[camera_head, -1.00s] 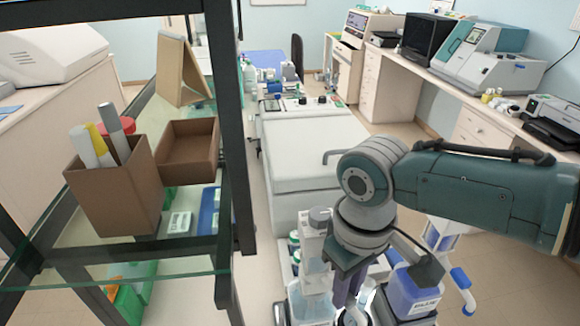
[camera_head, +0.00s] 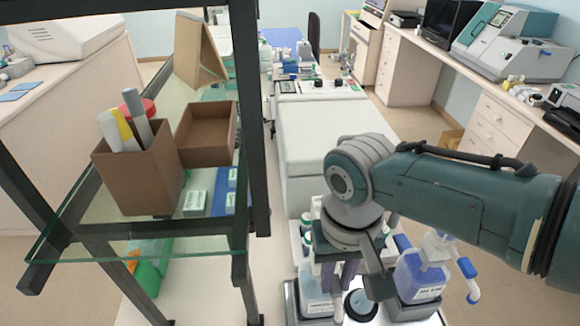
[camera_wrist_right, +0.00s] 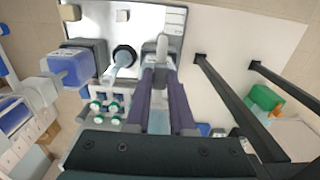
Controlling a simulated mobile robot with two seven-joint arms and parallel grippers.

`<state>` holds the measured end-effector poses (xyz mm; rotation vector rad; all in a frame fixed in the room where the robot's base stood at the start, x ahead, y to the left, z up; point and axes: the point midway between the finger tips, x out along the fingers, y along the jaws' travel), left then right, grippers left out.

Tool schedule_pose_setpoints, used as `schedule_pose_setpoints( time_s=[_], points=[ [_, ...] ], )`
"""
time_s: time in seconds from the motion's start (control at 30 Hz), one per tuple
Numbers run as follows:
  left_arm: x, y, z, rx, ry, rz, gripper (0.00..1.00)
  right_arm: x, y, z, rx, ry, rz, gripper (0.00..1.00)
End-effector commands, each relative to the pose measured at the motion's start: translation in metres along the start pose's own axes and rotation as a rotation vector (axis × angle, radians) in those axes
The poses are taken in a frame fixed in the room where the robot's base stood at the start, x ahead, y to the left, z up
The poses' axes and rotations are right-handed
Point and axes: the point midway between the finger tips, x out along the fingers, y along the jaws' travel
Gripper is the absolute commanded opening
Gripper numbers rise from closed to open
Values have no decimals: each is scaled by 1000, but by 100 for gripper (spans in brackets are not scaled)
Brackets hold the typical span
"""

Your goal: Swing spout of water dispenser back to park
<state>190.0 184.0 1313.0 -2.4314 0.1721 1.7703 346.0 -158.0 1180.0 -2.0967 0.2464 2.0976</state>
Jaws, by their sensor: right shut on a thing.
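The clear dispenser body (camera_head: 314,290) stands left of the fingers in the head view, partly hidden by my wrist. A dark round basin (camera_wrist_right: 123,56) lies beside the fingertips, and a light blue piece reaches to its rim. My left gripper is out of view.
A blue-filled bottle (camera_head: 420,274) with a side spout stands right of the gripper. Green-and-white capped bottles (camera_wrist_right: 114,107) are close to the fingers. A dark-framed glass shelf (camera_head: 140,240) with a pen box (camera_head: 140,178) stands at left. A white bench unit (camera_head: 330,135) lies behind.

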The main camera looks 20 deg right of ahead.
Motion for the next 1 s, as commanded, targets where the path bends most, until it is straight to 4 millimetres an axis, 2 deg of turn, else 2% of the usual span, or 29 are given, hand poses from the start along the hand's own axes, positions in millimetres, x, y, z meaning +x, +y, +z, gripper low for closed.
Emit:
schedule_pose_setpoints(
  time_s=[0.23, 0.27, 0.5, 0.8, 0.87, 1.0],
  points=[
    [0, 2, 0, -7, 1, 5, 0, 0, 0, -1, -1, 3, 0, 0],
    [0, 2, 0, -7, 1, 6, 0, 0, 0, -1, -1, 3, 0, 25],
    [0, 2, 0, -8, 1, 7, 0, 0, 0, -1, -1, 1, 0, 52],
    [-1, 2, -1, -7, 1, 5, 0, -3, 0, 0, -2, 1, 0, 52],
    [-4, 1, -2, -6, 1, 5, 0, -8, 0, 0, -2, 1, -1, 52],
    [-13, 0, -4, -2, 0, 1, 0, -29, 0, -1, -2, 3, -1, 52]
  ],
)
